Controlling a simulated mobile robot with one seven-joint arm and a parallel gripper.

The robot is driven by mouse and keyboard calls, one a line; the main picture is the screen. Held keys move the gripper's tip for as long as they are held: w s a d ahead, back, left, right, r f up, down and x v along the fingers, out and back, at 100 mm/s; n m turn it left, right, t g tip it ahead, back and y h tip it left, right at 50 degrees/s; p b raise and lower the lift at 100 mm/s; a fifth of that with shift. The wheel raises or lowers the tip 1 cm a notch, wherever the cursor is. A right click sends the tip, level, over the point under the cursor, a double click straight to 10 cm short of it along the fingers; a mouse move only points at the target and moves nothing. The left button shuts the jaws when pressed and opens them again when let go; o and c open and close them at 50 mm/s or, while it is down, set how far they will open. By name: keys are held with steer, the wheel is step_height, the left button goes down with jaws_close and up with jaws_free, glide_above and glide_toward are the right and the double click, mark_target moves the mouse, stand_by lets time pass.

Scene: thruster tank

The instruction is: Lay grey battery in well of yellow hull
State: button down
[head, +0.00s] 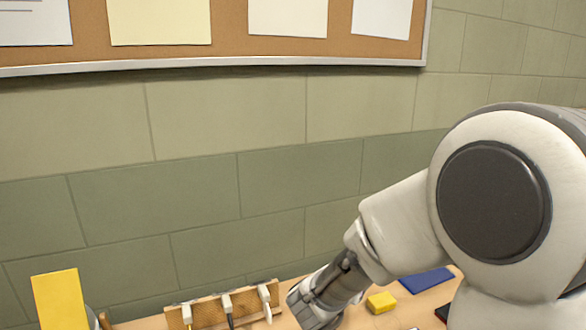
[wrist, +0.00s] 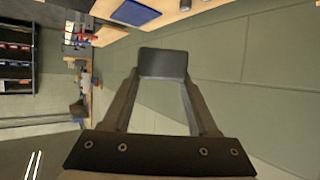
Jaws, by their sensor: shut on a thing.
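My gripper (head: 312,308) is low in the head view, its tips at or past the bottom edge. In the wrist view my gripper (wrist: 162,82) is shut on a dark grey block, the grey battery (wrist: 163,64), held between the fingertips with wall behind it. The battery cannot be made out in the head view. A yellow upright panel (head: 60,300) stands at the lower left, cut off by the frame. A small yellow block (head: 380,302) lies on the table right of my gripper. I cannot tell whether either is the yellow hull; no well shows.
A wooden rack (head: 208,310) with several white-headed tools stands left of my gripper. A blue flat piece (head: 427,280) lies at the table's back right, with a dark item (head: 442,312) nearer. A tiled wall with a pinboard (head: 230,65) rises behind the table.

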steer(key=r, duration=0.1)
steer(key=r+n+y+p, duration=0.1)
steer(key=r+p, duration=0.1)
steer(key=shift+w+d+n+t+y, duration=0.2)
steer(key=shift+d+n+t+y, duration=0.1)
steer(key=shift+t, duration=0.1)
steer(key=shift+s+r+n+t+y+p, duration=0.1)
steer(key=shift+r+n+t+y+p, duration=0.35)
steer(key=shift+p, duration=0.7)
steer(key=shift+d+f+n+y, duration=0.1)
steer(key=shift+f+n+y, duration=0.25)
steer(key=shift+f, duration=0.15)
step_height(320, 180, down, 10)
steer(key=w+n+y, duration=0.2)
steer(key=n+y, duration=0.1)
steer(key=shift+y, duration=0.3)
